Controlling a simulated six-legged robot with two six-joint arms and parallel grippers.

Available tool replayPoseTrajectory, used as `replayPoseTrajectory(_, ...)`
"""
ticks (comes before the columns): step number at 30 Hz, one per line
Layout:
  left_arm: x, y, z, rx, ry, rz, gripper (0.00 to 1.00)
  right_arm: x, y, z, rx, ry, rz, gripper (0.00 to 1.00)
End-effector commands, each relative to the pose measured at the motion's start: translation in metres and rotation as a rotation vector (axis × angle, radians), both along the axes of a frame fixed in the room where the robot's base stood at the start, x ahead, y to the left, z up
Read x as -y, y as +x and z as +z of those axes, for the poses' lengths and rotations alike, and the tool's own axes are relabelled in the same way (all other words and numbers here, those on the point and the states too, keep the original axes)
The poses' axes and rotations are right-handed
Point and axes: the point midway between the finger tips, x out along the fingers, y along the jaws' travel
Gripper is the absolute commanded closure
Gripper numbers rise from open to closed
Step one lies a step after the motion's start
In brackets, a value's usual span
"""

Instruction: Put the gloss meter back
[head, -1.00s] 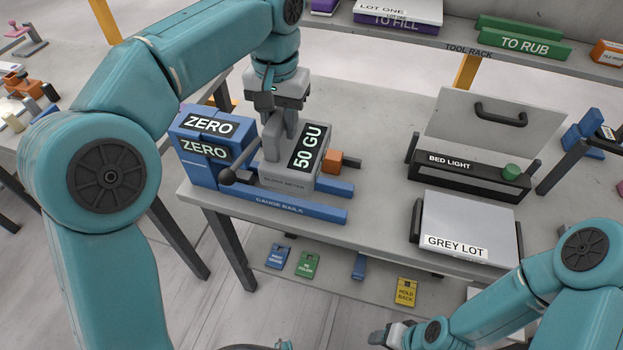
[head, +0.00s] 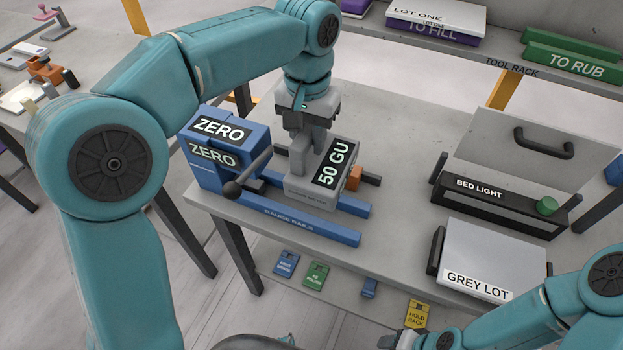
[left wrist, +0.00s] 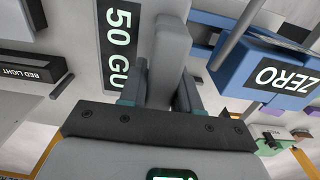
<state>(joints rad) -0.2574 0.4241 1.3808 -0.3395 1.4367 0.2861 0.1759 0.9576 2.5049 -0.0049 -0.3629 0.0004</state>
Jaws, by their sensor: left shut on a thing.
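The grey gloss meter (head: 309,193) sits on the blue gauge rails (head: 290,222), its dark display reading 50 GU (head: 332,164). My left gripper (head: 304,150) is above it, shut on the meter's upright grey grip. The left wrist view shows this grip (left wrist: 169,60) between the fingers and the display beside it. The blue ZERO block (head: 225,160) stands at the left end of the rails, with a ball-ended lever (head: 246,178) between it and the meter. My right gripper (head: 400,340) is low at the bottom edge; its jaws are unclear.
The BED LIGHT box (head: 500,200) and the GREY LOT panel (head: 488,262) stand on the slab's right. An orange block (head: 354,178) is at the meter's right side. Several coloured tags (head: 316,274) lie on a lower shelf. The tool rack (head: 520,70) runs along the back.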

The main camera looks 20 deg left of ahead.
Motion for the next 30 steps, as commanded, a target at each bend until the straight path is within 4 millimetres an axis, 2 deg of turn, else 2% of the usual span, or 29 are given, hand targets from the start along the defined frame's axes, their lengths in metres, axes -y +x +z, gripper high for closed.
replayPoseTrajectory(1, 0.000, -0.001, -0.016, -0.004, 0.001, 0.001, 1.00, 0.000, 0.000, -0.003, 0.000, 0.000, 0.000, 0.43)
replayPoseTrajectory(6, 0.000, 0.000, -0.053, -0.003, 0.000, 0.000, 1.00, 0.000, 0.000, -0.005, 0.000, 0.000, 0.000, 0.43)
replayPoseTrajectory(11, 0.000, 0.002, -0.067, 0.000, 0.000, 0.001, 1.00, 0.000, 0.000, -0.005, 0.000, 0.000, 0.000, 0.43)
replayPoseTrajectory(18, 0.000, 0.004, -0.102, -0.002, 0.001, 0.001, 1.00, 0.000, 0.000, -0.006, 0.000, 0.000, 0.000, 0.43)
replayPoseTrajectory(21, 0.000, 0.004, -0.109, 0.000, 0.000, 0.001, 1.00, 0.000, 0.000, -0.006, 0.000, 0.000, 0.000, 0.43)
replayPoseTrajectory(30, 0.000, 0.004, -0.111, 0.001, 0.000, 0.000, 1.00, 0.000, 0.000, -0.008, 0.000, 0.000, 0.000, 0.43)
